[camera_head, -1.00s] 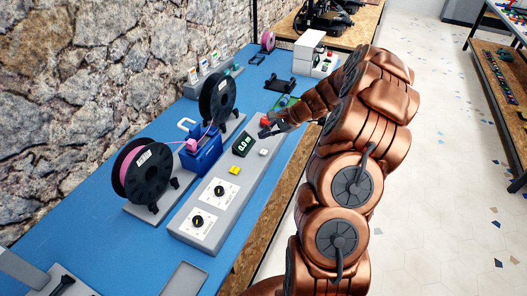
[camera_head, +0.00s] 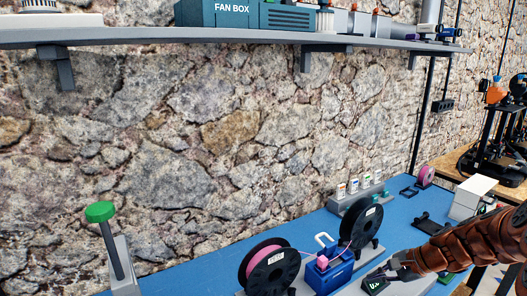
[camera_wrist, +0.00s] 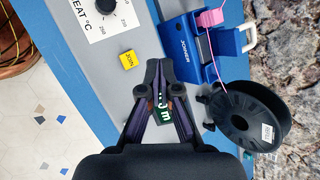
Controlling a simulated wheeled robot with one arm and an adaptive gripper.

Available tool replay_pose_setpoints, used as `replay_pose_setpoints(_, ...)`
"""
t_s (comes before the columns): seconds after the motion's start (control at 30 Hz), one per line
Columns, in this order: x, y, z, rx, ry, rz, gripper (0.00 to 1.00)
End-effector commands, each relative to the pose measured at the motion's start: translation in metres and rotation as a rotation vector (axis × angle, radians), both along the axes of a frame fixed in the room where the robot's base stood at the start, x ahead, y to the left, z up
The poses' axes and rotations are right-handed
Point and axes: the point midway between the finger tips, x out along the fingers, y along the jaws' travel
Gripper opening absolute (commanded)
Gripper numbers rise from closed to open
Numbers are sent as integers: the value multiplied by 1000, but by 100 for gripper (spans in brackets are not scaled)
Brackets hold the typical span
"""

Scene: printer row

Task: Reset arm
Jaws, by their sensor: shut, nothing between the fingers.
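My copper arm (camera_head: 470,250) reaches in from the right edge in the head view. My gripper (camera_head: 384,274) is low over the grey control panel, near the small dark display (camera_head: 374,285). In the wrist view my gripper (camera_wrist: 160,66) is shut and empty, its fingertips together above the panel. The display (camera_wrist: 165,113) with green-white characters shows between the fingers and is partly hidden by them. The yellow JOIN button (camera_wrist: 129,60) lies just left of the fingertips. I cannot tell whether the fingertips touch the panel.
The blue joiner (camera_wrist: 183,50) and a black spool (camera_wrist: 252,116) stand close to the right of the gripper. Another spool (camera_head: 269,273) carries pink filament. A green-topped lever (camera_head: 101,212) stands at left. A wall shelf (camera_head: 230,38) runs above. A white box (camera_head: 472,196) stands at right.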

Motion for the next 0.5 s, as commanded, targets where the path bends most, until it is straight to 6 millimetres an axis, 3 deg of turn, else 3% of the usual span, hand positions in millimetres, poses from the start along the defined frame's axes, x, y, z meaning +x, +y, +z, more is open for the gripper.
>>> replay_pose_setpoints(0.03, -8, 18, 9, -24, -6, 61, 0)
replay_pose_setpoints(0.2, -43, 71, 30, -98, -9, 256, 0)
replay_pose_setpoints(0.5, -119, 134, 54, -245, -5, 570, 0)
